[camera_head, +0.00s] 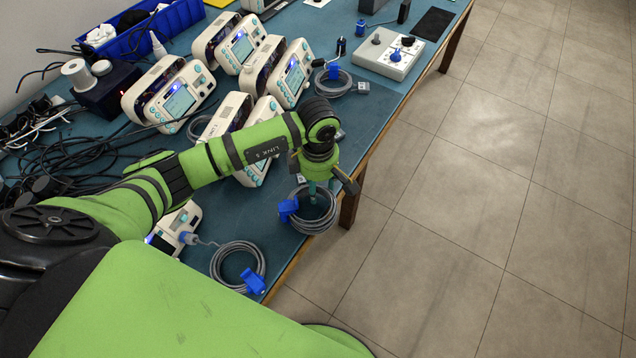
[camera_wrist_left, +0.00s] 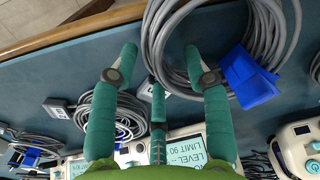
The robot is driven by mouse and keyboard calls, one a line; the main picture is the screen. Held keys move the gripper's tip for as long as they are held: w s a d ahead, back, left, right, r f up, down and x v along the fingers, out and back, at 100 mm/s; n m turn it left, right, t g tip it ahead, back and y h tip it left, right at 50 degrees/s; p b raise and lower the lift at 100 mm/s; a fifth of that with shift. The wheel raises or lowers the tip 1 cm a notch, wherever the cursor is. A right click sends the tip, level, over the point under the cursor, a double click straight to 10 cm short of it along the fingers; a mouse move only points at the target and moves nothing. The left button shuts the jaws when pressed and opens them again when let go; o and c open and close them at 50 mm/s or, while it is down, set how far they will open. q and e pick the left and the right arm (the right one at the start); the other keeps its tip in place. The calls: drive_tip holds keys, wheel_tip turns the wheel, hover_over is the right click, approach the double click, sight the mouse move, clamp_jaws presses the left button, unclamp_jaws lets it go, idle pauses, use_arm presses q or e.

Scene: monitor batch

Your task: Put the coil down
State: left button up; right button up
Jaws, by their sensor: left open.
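A grey cable coil (camera_head: 318,224) with a blue clip (camera_head: 289,208) is at the table's front edge, directly below my left gripper (camera_head: 318,186). In the left wrist view the same coil (camera_wrist_left: 283,48) and its blue clip (camera_wrist_left: 247,76) lie beyond the fingers. My right gripper is not in view.
Another coil (camera_head: 236,257) lies nearer along the blue-topped table (camera_head: 209,232), and one (camera_head: 333,83) lies farther back. Several white monitors (camera_head: 172,98) crowd the table. A grey control box (camera_head: 388,54) stands far right. The tiled floor (camera_head: 480,190) is clear.

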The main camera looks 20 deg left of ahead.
use_arm(q)
wheel_tip(320, 180, up, 12)
drive_tip(key=b, duration=0.2)
drive_tip(key=shift+b, duration=0.35)
